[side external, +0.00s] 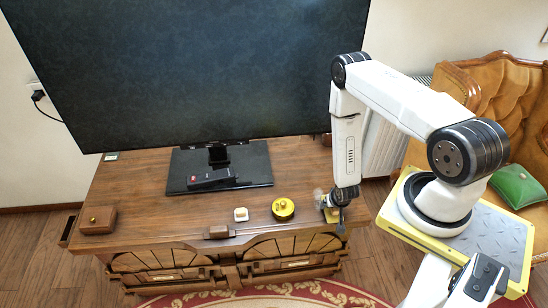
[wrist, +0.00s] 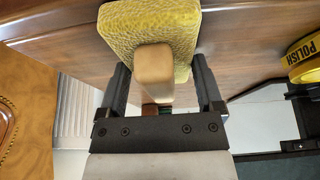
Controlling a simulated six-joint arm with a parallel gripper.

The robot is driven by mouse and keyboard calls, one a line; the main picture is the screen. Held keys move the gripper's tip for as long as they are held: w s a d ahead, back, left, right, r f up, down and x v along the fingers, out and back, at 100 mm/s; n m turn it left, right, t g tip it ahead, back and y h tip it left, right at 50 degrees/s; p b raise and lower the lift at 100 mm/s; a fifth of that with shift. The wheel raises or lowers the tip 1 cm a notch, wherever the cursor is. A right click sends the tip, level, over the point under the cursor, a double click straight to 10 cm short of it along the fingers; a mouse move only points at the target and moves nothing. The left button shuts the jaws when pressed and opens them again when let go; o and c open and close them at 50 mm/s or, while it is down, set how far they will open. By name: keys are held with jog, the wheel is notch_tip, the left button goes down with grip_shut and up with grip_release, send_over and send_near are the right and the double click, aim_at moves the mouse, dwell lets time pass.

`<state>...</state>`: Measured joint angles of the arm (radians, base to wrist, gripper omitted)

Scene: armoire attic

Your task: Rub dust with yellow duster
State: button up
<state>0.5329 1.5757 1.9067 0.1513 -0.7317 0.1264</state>
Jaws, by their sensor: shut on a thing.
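The yellow duster (wrist: 185,28) has a textured yellow pad and a wooden handle (wrist: 154,68). My gripper (wrist: 159,63) is shut on it, with one dark finger on each side. In the side external view my gripper (side external: 335,203) is low at the right end of the wooden cabinet top, with a bit of the yellow duster (side external: 331,215) showing beside it. The pad looks to be at the cabinet surface, but I cannot tell whether it touches. A faint greyish patch, possibly dust (side external: 319,195), shows just left of my gripper.
A yellow polish tin (side external: 283,209) stands left of my gripper, with a small white object (side external: 241,214) further left. A large television (side external: 200,70) rises behind on its black stand (side external: 255,166). A small wooden box (side external: 98,220) sits at the far left of the cabinet (side external: 150,200).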

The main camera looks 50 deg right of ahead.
aim_at(322, 192)
jog(key=shift+s+a+f, duration=0.1)
jog(key=shift+s+a, duration=0.1)
jog(key=shift+w+a, duration=0.45)
jog(key=shift+w, duration=0.15)
jog(key=shift+w+d, duration=1.3)
jog(key=shift+w+d, duration=0.1)
jog(key=shift+d, duration=0.05)
jog(key=shift+w+d, duration=1.05)
jog(key=shift+w, duration=0.05)
jog(key=shift+w+d, duration=0.1)
jog(key=shift+d, duration=0.05)
